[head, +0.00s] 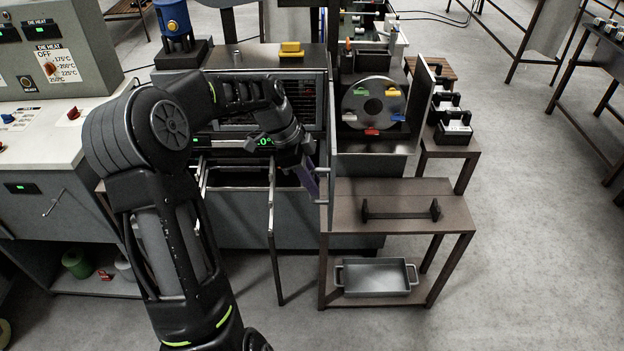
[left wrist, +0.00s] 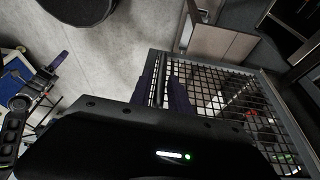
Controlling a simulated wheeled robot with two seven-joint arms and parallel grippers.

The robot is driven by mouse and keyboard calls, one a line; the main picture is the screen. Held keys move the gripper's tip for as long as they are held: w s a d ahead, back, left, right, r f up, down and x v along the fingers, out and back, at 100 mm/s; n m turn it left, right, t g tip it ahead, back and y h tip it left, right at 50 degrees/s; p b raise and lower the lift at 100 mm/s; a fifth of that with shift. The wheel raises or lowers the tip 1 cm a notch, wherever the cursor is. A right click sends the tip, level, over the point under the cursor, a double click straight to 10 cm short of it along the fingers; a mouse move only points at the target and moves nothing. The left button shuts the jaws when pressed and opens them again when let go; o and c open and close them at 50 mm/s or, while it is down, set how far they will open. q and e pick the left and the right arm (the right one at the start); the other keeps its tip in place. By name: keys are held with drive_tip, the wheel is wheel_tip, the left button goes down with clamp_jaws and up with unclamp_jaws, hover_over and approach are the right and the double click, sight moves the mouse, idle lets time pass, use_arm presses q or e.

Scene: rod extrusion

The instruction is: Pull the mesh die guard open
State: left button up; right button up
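The mesh die guard (head: 329,120) shows nearly edge-on in the head view, as a thin grey upright frame left of the round die face (head: 373,103). In the left wrist view its grid and grey frame (left wrist: 240,72) fill the right side. My left gripper (head: 315,182) is at the guard's near edge, by its small handle (head: 323,200). In the left wrist view the purple fingers (left wrist: 166,92) lie close on both sides of a thin bar and look shut on it. The fingertips are partly hidden in the head view.
A brown stand (head: 400,190) with a dark bar on top and a grey tray (head: 376,276) below is right of the gripper. Thin metal rails (head: 272,230) stand close to its left. The control cabinet (head: 50,90) is at the left. Floor is clear at the right.

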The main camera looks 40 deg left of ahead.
use_arm(q)
drive_tip(key=shift+o, duration=0.9)
drive_tip(key=b+v, duration=0.1)
drive_tip(key=v, duration=0.6)
drive_tip(key=shift+r, duration=0.4)
